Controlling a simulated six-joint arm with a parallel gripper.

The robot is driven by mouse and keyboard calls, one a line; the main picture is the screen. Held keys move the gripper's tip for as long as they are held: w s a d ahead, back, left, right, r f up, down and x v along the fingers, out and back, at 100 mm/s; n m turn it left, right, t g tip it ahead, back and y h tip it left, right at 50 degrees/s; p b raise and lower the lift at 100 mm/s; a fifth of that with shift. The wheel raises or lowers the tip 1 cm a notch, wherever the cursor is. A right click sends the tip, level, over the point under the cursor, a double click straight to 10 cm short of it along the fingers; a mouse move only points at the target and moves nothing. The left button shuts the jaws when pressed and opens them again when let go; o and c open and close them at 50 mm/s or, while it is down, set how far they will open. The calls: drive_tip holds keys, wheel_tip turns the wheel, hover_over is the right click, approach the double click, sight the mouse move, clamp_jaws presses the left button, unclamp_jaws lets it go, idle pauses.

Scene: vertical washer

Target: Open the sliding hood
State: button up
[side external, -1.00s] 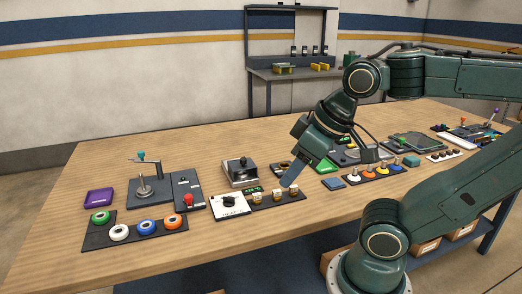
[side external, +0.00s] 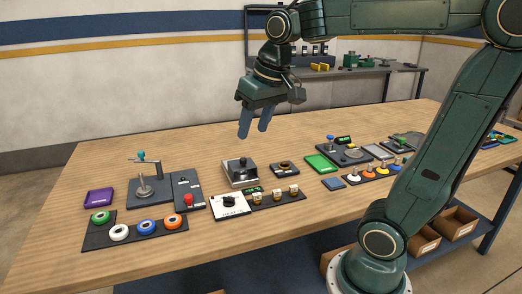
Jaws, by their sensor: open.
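A silver-grey box-like cover with a black knob on top (side external: 240,171) sits on the wooden table, left of centre; it looks like the sliding hood. It appears closed, and I cannot see what is under it. My gripper (side external: 252,134) hangs above and slightly behind it in the picture, with its two blue-grey fingers pointing down and apart. The gripper is open and empty, and it is clear of the hood.
A white dial panel (side external: 229,205) and a strip of small switches (side external: 275,196) lie in front of the hood. A grey fixture with a vertical post (side external: 146,186) and a red-button box (side external: 188,195) stand left.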

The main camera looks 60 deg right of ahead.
drive_tip(key=w+d+f+m+g, duration=0.15)
drive_tip(key=w+d+m, duration=0.25)
drive_tip(key=w+d, duration=0.65)
drive_tip(key=m+g, duration=0.2)
drive_tip(key=m, duration=0.2)
hover_over(243, 158)
wheel_tip(243, 158, down, 7)
drive_tip(key=shift+s+a+f+y, duration=0.1)
drive_tip(key=shift+f+y, duration=0.15)
drive_tip(key=shift+y, duration=0.15)
wheel_tip(243, 158, down, 14)
drive_tip(key=shift+r, duration=0.1)
clamp_jaws()
